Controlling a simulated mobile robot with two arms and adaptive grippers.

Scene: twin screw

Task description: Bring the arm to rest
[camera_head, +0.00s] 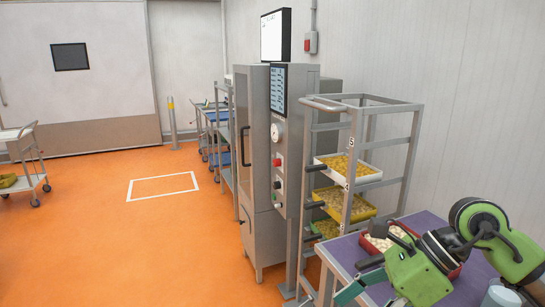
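One green and black arm (506,246) of mine comes in from the right edge, bent low over the purple-topped table. Its far end (372,275) points left near the table's left edge, with a dark part and a green part sticking out. I cannot tell whether this gripper is open or shut, and I see nothing clearly held in it. My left gripper is not in view.
A red tray of pale pieces (379,240) sits on the purple table (344,249), partly behind my arm. A grey rack (413,138) with food trays stands behind it, beside a tall steel oven (258,160). Orange floor (150,240) lies open to the left.

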